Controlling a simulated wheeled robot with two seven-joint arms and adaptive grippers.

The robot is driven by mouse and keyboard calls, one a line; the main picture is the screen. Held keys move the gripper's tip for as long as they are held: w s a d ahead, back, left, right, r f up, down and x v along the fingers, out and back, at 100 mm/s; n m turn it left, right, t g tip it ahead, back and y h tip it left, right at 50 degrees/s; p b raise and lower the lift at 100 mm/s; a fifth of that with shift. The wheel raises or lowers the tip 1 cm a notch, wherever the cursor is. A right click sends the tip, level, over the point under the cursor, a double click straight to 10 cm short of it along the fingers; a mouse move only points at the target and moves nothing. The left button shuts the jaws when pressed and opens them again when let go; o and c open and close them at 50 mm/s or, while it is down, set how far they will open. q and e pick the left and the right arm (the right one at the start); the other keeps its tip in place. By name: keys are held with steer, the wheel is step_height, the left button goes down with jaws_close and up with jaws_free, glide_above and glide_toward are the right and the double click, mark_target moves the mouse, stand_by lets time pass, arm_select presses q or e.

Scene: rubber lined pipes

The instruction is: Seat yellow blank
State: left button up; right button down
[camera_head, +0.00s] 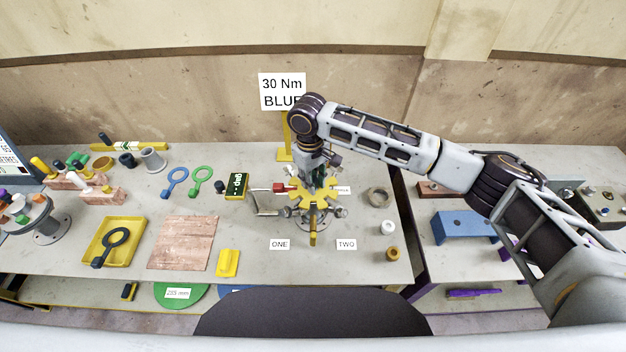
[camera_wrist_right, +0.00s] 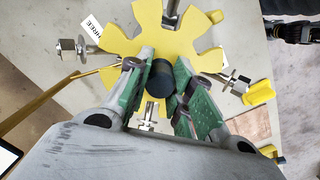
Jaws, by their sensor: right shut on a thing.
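The yellow blank (camera_head: 301,198) is a slotted disc with a dark central knob, over the pipe fitting at the middle of the bench. My right gripper (camera_head: 319,180) reaches down onto it from above. In the right wrist view the green-padded fingers of my right gripper (camera_wrist_right: 162,76) are shut on the dark knob (camera_wrist_right: 162,80) of the yellow blank (camera_wrist_right: 122,45). Metal bolts with nuts (camera_wrist_right: 68,46) stand out around the disc, some lined up with its slots. I cannot tell whether the disc touches the fitting beneath. My left gripper is out of view.
Labels ONE (camera_head: 279,244) and TWO (camera_head: 346,244) lie in front of the fitting. A grey ring (camera_head: 379,197) and small white and brass pieces stand to the right. A "30 Nm BLUE" sign (camera_head: 282,91) rises behind.

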stand_by(0.8)
steer(key=c, duration=1.2)
jaws_free()
steer(key=shift+f, duration=0.1)
steer(key=shift+o, duration=0.2)
steer(key=shift+r, duration=3.5)
steer(key=shift+s, duration=0.1)
